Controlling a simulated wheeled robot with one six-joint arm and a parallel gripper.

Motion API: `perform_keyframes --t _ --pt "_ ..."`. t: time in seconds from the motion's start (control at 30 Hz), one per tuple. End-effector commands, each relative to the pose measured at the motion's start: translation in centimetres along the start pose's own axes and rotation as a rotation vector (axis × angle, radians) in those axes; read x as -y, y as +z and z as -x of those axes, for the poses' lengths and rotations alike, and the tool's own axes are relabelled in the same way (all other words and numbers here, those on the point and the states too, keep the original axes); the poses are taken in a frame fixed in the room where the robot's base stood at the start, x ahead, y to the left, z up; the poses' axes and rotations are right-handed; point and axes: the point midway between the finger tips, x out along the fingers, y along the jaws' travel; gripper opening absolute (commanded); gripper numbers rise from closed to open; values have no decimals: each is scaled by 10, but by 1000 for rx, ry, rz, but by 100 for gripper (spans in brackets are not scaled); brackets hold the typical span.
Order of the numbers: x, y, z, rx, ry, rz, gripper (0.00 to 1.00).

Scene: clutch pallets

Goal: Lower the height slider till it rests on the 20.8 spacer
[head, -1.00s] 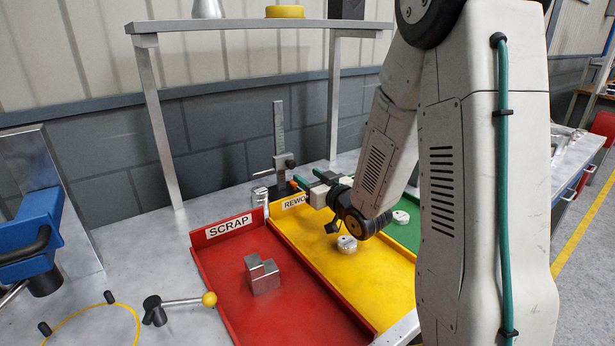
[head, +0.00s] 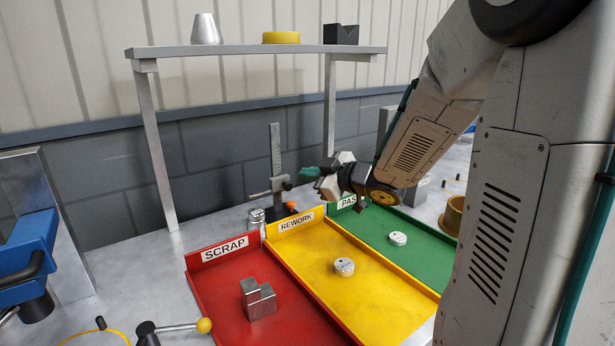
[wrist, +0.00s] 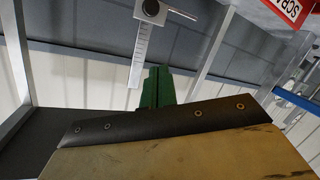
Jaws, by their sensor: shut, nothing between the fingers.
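The height slider (head: 279,186) is a grey block on an upright ruled column (head: 275,150) behind the trays. Its thin arm (head: 260,194) points left. A small silver cylinder (head: 257,216), perhaps the 20.8 spacer, stands below that arm; a gap seems to show between them, and no size marking is readable. My gripper (head: 308,174), with green fingers, is shut and empty, to the right of the slider and slightly above it, apart from it.
An orange ball (head: 291,205) is beside the column's base. Red scrap (head: 213,283), yellow rework (head: 300,270) and green pass (head: 365,222) trays lie in front. A metal shelf (head: 250,53) stands over the bench. A lever with a yellow knob (head: 204,325) is front left.

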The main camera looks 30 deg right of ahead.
Motion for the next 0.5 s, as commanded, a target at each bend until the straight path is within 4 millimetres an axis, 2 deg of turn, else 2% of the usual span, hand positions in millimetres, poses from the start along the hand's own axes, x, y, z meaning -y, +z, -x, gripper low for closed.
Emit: perform_keyframes --t 0.33,0.37,0.5 --pt "2 0 -76 -2 -4 -1 0" --pt "2 0 -81 -1 -3 -2 0" --pt "1 24 -85 2 0 -4 0"
